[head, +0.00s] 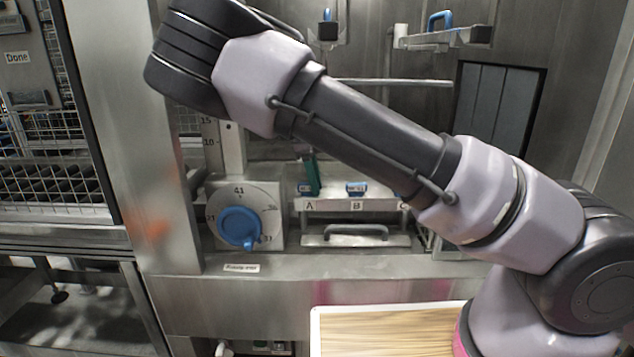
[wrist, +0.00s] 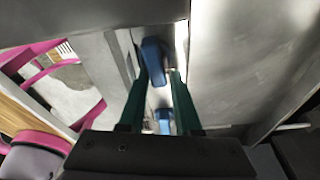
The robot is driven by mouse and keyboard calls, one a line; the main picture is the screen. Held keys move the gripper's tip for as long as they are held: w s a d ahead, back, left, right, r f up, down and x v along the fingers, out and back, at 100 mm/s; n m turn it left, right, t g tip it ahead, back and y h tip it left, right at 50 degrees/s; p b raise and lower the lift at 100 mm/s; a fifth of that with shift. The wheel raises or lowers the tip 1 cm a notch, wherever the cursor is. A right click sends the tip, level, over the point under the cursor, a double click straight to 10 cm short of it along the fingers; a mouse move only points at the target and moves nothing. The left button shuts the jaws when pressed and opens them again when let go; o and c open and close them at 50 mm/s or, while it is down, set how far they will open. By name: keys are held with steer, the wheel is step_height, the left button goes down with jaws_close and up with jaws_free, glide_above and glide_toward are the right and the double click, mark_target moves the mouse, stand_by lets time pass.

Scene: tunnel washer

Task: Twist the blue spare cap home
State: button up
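Blue caps sit on a small metal rack (head: 335,205) in the head view: cap A (head: 304,188), cap B (head: 356,188) and part of one at C, mostly behind my arm. No mark tells me which is the spare. One green finger of my gripper (head: 311,175) shows just beside cap A, pointing down; the rest is hidden by my arm. In the wrist view, the two green fingers of my gripper (wrist: 160,66) stand apart. A rounded blue piece (wrist: 153,60) lies between their tips, close to the left finger; contact is unclear. Another blue piece (wrist: 163,121) shows farther down the gap.
A dial plate (head: 270,205) with a blue knob (head: 238,228) stands left of the rack. A handled metal plate (head: 355,237) is below the rack. Higher up is a shelf (head: 445,38) with a blue handle. A wood-topped tray (head: 385,325) is at the front.

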steer(key=shift+s+a+f, duration=0.25)
steer(key=shift+a+f, duration=0.15)
steer(key=shift+a, duration=0.05)
steer(key=shift+s+a+f, duration=0.2)
steer(key=shift+a+f, duration=0.15)
steer(key=shift+a, duration=0.1)
steer(key=shift+w+r, duration=0.25)
steer(key=shift+r, duration=0.5)
steer(key=shift+v, duration=1.05)
steer(key=shift+w+d+r, duration=0.1)
steer(key=shift+d+r, duration=0.05)
steer(key=shift+r, duration=0.7)
steer(key=shift+d+r, duration=0.15)
steer(key=shift+r, duration=0.7)
